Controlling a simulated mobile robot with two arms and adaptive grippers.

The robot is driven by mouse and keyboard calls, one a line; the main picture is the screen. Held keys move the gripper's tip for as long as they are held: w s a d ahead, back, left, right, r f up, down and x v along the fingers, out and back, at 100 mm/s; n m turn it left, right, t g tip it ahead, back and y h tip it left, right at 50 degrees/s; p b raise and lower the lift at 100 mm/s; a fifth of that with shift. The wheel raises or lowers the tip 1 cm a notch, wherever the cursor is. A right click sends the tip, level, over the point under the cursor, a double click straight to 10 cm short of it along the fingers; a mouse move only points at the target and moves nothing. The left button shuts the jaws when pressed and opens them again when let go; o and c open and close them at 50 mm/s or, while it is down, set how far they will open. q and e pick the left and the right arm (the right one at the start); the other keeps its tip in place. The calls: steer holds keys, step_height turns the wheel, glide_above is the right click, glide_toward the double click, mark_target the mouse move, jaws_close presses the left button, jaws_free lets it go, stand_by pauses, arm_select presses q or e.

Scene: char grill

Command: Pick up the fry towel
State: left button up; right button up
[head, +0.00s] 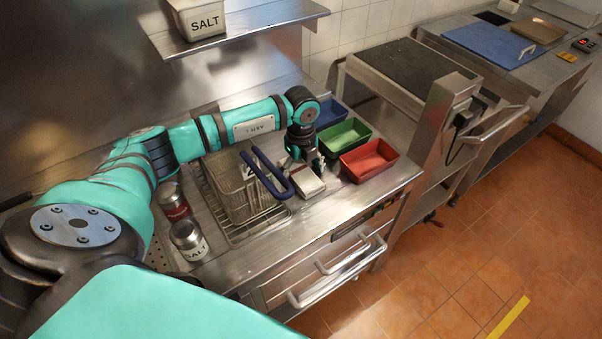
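A small pale grey-beige block (308,183), which looks like a folded towel, lies on the steel counter just right of the fry basket handle. I cannot be sure that it is the fry towel. My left gripper (306,165) points down right above and behind this block, at its far edge. The fingers are small and dark here, so I cannot tell whether they touch it or how wide they are apart. My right gripper is not in view.
A wire fry basket (236,192) with a blue handle (262,172) stands left of the block. Red (369,160), green (344,137) and blue (329,113) bins stand to the right. A salt shaker (188,241) and another shaker (173,201) stand left. A shelf (245,24) hangs above.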

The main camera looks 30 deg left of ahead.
mark_target(301, 171)
arm_select(q)
steer(key=c, duration=1)
step_height(301, 171, up, 9)
steer(key=b, duration=0.2)
steer(key=shift+b, duration=0.3)
steer(key=shift+r, duration=0.55)
